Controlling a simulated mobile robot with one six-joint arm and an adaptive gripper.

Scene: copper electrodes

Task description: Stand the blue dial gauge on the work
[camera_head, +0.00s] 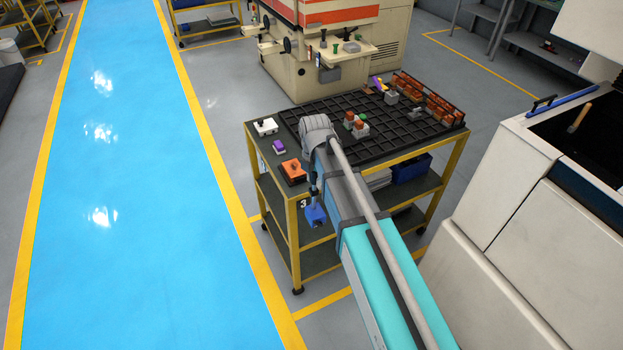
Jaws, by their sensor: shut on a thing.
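My gripper (314,200) hangs below the end of my arm, in front of the cart's near left edge. It is small and partly hidden by the arm. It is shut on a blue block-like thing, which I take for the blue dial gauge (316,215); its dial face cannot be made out. The gauge hangs below the level of the cart top, clear of the floor. I cannot tell for sure which thing is the work; a grey block with copper-coloured and green parts (356,125) stands on the black grid behind the arm.
The yellow-framed cart (292,232) carries a black grid tray (400,148) with several copper-coloured pieces at its right. An orange block (292,170), a purple piece (279,147) and a white box (265,126) sit at its left. A pale machine (540,220) stands close at right.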

